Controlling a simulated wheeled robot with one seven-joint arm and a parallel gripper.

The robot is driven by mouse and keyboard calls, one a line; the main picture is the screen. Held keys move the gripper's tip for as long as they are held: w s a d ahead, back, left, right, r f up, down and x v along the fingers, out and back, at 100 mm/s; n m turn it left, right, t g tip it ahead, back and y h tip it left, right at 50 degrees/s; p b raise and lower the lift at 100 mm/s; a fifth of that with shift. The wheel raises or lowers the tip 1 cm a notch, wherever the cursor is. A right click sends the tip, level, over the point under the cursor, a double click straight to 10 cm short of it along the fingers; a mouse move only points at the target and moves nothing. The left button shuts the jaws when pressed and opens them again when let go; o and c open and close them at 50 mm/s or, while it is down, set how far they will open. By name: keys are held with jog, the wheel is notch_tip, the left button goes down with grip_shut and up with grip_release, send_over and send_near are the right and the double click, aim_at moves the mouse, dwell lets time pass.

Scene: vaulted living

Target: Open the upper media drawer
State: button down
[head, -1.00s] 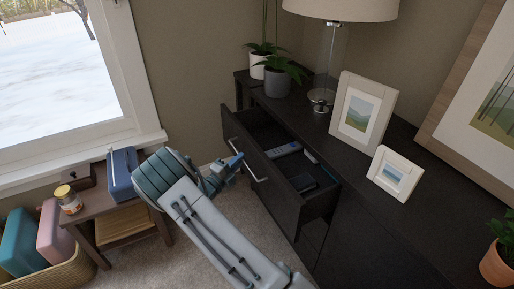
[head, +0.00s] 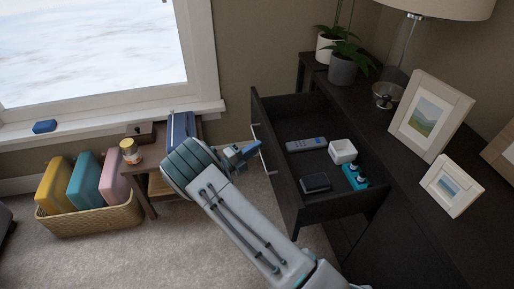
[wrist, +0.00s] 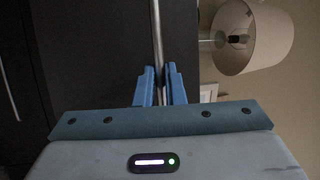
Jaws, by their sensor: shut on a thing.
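The upper media drawer (head: 284,190) is pulled well out of the dark cabinet (head: 400,225) in the head view. A remote, a white box, a dark flat case and a teal item lie inside it. Its pale bar handle (head: 265,152) is on the front panel. My gripper (head: 254,149) is at the handle. In the wrist view, the blue fingers (wrist: 160,88) are shut around the metal handle bar (wrist: 157,40), with the dark drawer front to the left.
A small side table (head: 147,165) and a basket with colored bins (head: 90,218) are at left. Carpet is open in front.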

jog(key=c, duration=1.5)
grip_release()
jog(key=shift+a, duration=0.1)
jog(key=p+v, duration=0.1)
jog(key=v, duration=1.2)
jog(key=shift+s+a, duration=0.2)
jog(key=shift+a, duration=0.05)
jog(key=shift+f, duration=0.1)
